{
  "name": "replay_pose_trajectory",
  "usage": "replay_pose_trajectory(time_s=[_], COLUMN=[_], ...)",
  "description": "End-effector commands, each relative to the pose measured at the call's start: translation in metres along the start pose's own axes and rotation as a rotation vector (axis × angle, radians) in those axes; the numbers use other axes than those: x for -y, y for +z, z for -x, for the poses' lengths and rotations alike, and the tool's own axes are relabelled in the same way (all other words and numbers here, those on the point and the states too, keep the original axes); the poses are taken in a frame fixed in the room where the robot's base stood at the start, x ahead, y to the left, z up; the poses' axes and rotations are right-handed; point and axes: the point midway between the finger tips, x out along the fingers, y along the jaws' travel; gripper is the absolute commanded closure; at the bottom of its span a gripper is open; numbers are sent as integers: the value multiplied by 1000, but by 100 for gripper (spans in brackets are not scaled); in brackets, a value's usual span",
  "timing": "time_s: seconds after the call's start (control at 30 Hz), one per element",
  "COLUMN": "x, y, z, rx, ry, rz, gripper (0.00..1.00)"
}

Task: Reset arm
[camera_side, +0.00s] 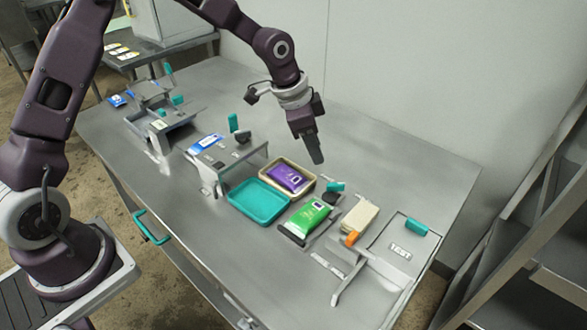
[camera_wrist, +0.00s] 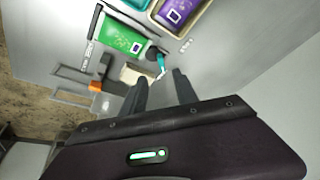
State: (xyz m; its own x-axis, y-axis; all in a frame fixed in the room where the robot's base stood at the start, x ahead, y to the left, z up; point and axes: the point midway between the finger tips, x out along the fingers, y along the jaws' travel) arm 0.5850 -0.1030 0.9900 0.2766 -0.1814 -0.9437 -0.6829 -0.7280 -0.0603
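My gripper (camera_side: 315,152) hangs in the air above the back part of the steel table, behind and right of the beige tray. In the wrist view its two fingers (camera_wrist: 160,90) stand apart with nothing between them, so it is open and empty. A purple pouch (camera_side: 288,179) lies in the beige tray (camera_side: 266,173). A green pouch (camera_side: 309,217) lies on the table to the right of the empty teal tray (camera_side: 257,202). Both pouches also show near the top of the wrist view, the green one (camera_wrist: 122,38) left of the purple one (camera_wrist: 172,14).
A metal fixture marked TEST (camera_side: 400,252), with a teal handle and an orange part, stands at the table's right. A beige block (camera_side: 360,214) lies beside it. Metal stations (camera_side: 232,158) fill the left. The table's back right (camera_side: 400,155) is clear, below a wall.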

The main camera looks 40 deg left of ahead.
Motion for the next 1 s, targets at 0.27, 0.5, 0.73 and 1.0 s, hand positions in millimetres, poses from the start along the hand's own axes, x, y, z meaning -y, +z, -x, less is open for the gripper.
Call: replay_pose_trajectory(time_s=[0.27,0.5,0.73,1.0], x=[-63,-144,-174,-173], y=[84,177,206,205], z=[190,257,260,260], rx=[56,-72,-129,-129], ry=[-256,-285,-246,-247], rz=[283,613,718,716], gripper=[65,65,65,65])
